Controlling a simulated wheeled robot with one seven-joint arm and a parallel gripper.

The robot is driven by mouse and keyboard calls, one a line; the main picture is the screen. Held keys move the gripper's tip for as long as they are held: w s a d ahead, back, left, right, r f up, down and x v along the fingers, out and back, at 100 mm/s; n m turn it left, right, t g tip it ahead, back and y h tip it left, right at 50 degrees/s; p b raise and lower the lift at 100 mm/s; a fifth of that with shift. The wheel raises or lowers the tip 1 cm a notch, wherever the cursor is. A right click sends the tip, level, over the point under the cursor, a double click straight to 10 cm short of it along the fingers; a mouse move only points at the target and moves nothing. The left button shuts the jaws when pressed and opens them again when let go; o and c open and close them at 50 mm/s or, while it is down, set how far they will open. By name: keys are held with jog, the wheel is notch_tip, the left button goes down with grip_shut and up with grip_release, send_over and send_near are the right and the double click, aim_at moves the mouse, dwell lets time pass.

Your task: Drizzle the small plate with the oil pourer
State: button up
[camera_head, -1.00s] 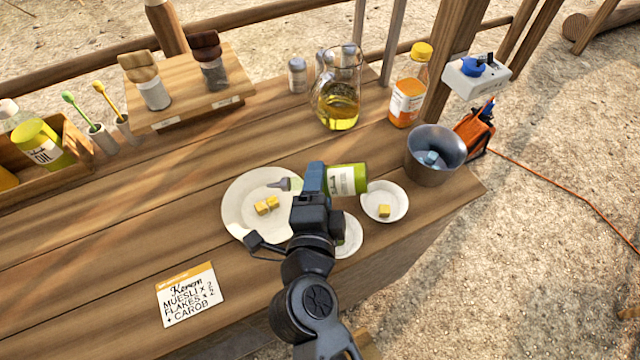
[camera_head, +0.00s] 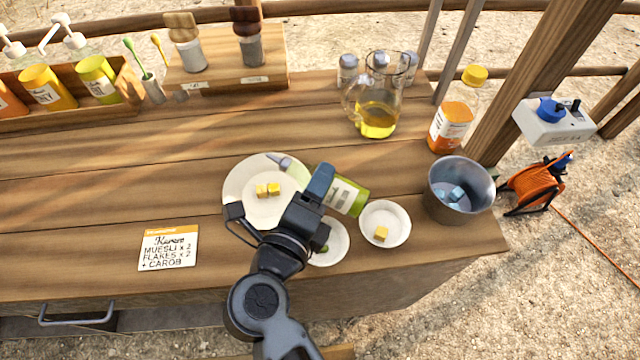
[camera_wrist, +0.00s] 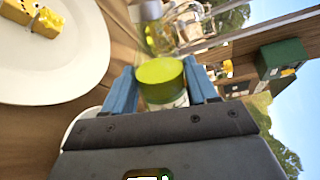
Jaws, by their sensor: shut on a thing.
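The oil pourer (camera_head: 346,197), a green bottle with a pale label and a grey spout, lies tipped over in my gripper (camera_head: 318,186). Its spout points up-left, over the right side of the large white plate (camera_head: 240,205), which bears two yellow cubes. The fingers are shut around the bottle; in the wrist view its round green end (camera_wrist: 160,72) shows between the blue fingers. A small white plate (camera_head: 399,231) with one yellow cube is right of the gripper. Another small plate (camera_head: 340,251), with something green on it, is partly hidden by my gripper. No oil stream is visible.
A wooden crate (camera_head: 125,95) and a raised board with brushes (camera_head: 270,75) are at the back left. An order card (camera_head: 168,248) lies front left.

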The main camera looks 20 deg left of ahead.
jog(key=shift+d+r+m+b, duration=0.25)
jog(key=shift+m+b, duration=0.55)
jog(key=shift+b, duration=0.95)
jog(key=m+b, duration=0.1)
jog(key=b, duration=0.1)
jog(key=d+r+m+y+b, duration=0.1)
jog(key=b, duration=0.2)
jog(key=shift+r, duration=0.15)
jog(key=shift+a+r+m+t, duration=0.2)
jog(key=shift+m+t, duration=0.1)
jog(key=shift+m, duration=0.5)
jog(key=m+b, duration=0.1)
jog(key=m, duration=0.1)
jog(key=a+m+y+b, duration=0.1)
jog(key=m+b, duration=0.1)
jog(key=shift+r+m+t, duration=0.15)
jog(key=shift+m+t, duration=0.15)
jog(key=shift+m, duration=0.1)
jog(key=m+b, duration=0.1)
jog(key=m, duration=0.1)
jog(key=m+b, duration=0.1)
jog(key=shift+a+r+t+y+b, duration=0.25)
jog(key=shift+r+t+y+b, duration=0.05)
jog(key=shift+r, duration=0.05)
